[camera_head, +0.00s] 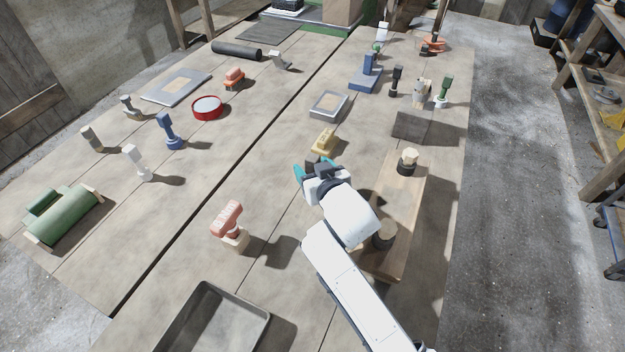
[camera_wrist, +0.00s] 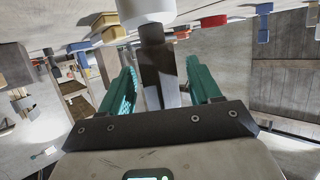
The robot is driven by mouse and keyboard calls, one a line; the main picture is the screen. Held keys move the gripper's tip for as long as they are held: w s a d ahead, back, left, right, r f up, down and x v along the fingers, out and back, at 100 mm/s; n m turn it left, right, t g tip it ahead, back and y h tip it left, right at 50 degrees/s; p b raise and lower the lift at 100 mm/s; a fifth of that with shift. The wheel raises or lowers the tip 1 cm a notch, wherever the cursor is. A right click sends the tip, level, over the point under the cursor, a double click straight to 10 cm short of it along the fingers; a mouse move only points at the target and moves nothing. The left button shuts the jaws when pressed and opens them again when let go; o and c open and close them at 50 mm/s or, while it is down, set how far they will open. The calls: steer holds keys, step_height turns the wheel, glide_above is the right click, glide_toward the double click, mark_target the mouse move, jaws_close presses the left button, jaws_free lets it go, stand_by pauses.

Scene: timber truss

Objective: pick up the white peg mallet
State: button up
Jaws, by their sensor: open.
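In the wrist view, a thing with a white rounded head (camera_wrist: 145,10), a grey collar and a dark handle (camera_wrist: 160,72) looks like the white peg mallet. My gripper (camera_wrist: 162,78) is open, its teal fingers on either side of the handle. Whether either finger touches it cannot be told. In the head view my gripper (camera_head: 313,170) is low over the table, just nearer than a yellow block (camera_head: 324,140). The mallet is mostly hidden there by my gripper and arm.
A wooden board with two round posts (camera_head: 399,211) lies right of my gripper. A red-topped tool (camera_head: 228,218) stands to the left, with a grey tray (camera_head: 213,322) in front. Another white upright tool (camera_head: 137,163) stands at far left. Table between is mostly clear.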

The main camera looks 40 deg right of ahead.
steer(key=shift+x, duration=1.3)
steer(key=shift+c, duration=0.2)
jaws_close()
steer(key=shift+r, duration=0.1)
